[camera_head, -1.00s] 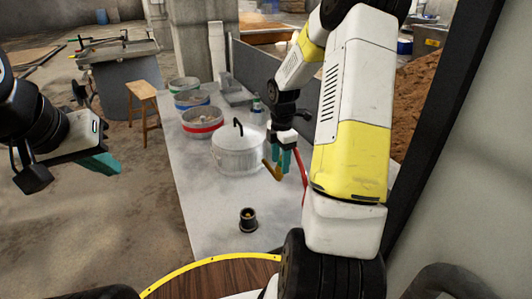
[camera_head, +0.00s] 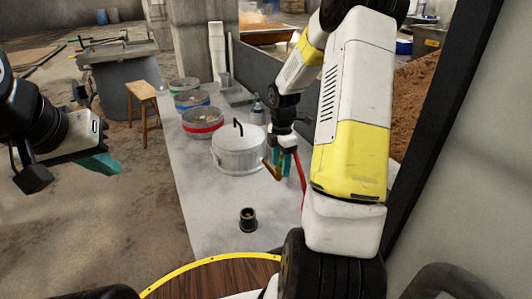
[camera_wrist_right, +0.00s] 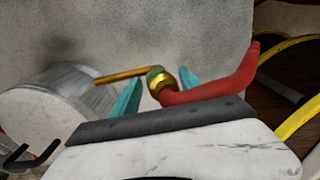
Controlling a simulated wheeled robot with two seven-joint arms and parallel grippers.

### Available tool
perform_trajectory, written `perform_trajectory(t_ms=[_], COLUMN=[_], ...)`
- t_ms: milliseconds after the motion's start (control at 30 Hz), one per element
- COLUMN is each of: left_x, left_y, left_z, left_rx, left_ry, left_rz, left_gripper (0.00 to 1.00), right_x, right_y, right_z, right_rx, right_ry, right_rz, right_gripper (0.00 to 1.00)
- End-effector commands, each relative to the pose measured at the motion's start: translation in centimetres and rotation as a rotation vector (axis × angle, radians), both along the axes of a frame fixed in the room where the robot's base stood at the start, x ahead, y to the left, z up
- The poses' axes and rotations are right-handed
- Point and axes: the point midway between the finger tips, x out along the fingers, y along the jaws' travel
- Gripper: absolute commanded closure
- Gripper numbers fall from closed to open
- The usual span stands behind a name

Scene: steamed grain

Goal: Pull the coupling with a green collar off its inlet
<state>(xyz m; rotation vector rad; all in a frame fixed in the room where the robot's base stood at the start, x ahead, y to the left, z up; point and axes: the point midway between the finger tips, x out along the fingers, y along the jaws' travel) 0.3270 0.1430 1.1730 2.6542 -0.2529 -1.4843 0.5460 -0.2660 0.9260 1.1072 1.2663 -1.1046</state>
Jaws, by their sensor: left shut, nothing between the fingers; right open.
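The coupling's green collar (camera_wrist_right: 155,74) shows in the right wrist view, with brass around it and a red hose (camera_wrist_right: 215,90) running off to the right. A brass rod (camera_wrist_right: 122,75) extends from it toward the metal pot (camera_wrist_right: 50,110); I cannot tell exactly how they join. In the head view the red hose (camera_head: 300,175) and brass part (camera_head: 269,167) show beside the lidded pot (camera_head: 238,152). My right gripper (camera_head: 281,160) is open, its teal fingers on either side of the coupling in the wrist view (camera_wrist_right: 160,84). Contact is unclear. My left gripper (camera_head: 112,165) is shut and empty, off the table's left side.
A small black cup-shaped holder (camera_head: 248,220) stands on the grey table (camera_head: 205,225) at the front. Several banded bowls (camera_head: 203,122) line the left rear, and a bottle (camera_head: 258,108) stands behind the pot. The table's front left is clear. A stool (camera_head: 143,95) stands left.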

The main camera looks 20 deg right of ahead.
Motion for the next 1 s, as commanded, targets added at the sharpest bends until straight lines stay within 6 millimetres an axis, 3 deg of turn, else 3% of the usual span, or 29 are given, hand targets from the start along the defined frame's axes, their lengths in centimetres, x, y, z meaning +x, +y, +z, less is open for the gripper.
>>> perform_trajectory(t_ms=[867, 1000], left_x=[0.0, 0.0], left_y=[0.0, 0.0], left_z=[0.0, 0.0], left_rx=[0.0, 0.0], left_ry=[0.0, 0.0], left_rz=[0.0, 0.0], left_gripper=[1.0, 1.0], right_x=[-0.64, -0.64], right_y=[0.28, 0.28], right_z=[-0.58, -0.58], right_rx=[0.008, 0.008], right_ry=[0.01, 0.01], right_rz=[0.002, 0.002], right_gripper=[0.47, 0.73])
